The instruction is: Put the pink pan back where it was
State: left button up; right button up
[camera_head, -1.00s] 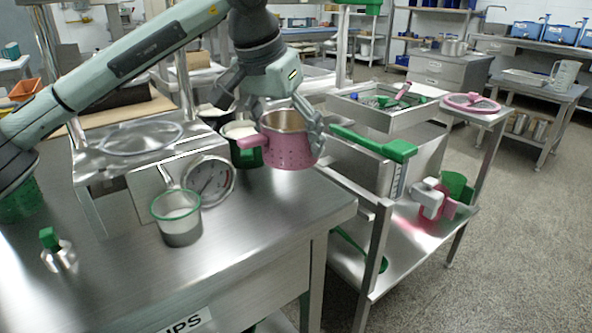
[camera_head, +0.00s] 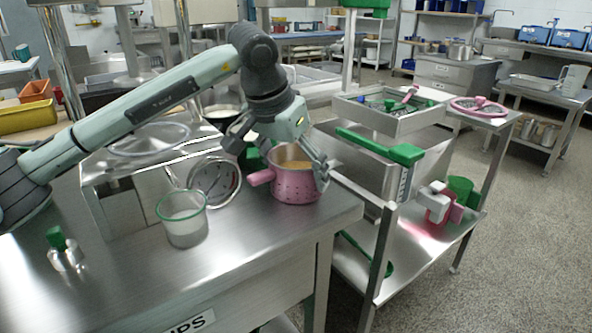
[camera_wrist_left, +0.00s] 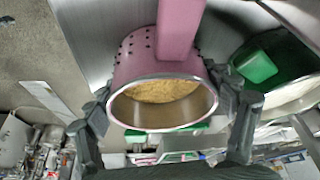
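The pink pan (camera_head: 295,187), dotted and with a pink handle, is upright at the right end of the steel counter (camera_head: 270,235). I cannot tell whether its base touches the counter. My left gripper (camera_head: 284,160) has its fingers on opposite sides of the pan, near the rim, and is shut on it. In the left wrist view the pan (camera_wrist_left: 140,70) sits between both fingers (camera_wrist_left: 172,125), with yellowish-brown matter inside and the handle pointing up the picture. My right gripper is not in view.
A green-rimmed glass beaker (camera_head: 183,222), a round gauge (camera_head: 216,182) and a small green-capped bottle (camera_head: 64,250) stand left of the pan. A dark green pot (camera_wrist_left: 275,75) is close beside it. A cart with a tray (camera_head: 385,118) stands right. The front counter is clear.

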pick_arm(q)
jog(key=shift+o, duration=0.4)
jog(key=shift+r, duration=0.15)
jog(key=shift+a+r, duration=0.1)
jog(key=shift+r, duration=0.2)
jog(key=v, duration=1.1)
jog(key=shift+r, duration=0.25)
jog(key=shift+s, duration=0.1)
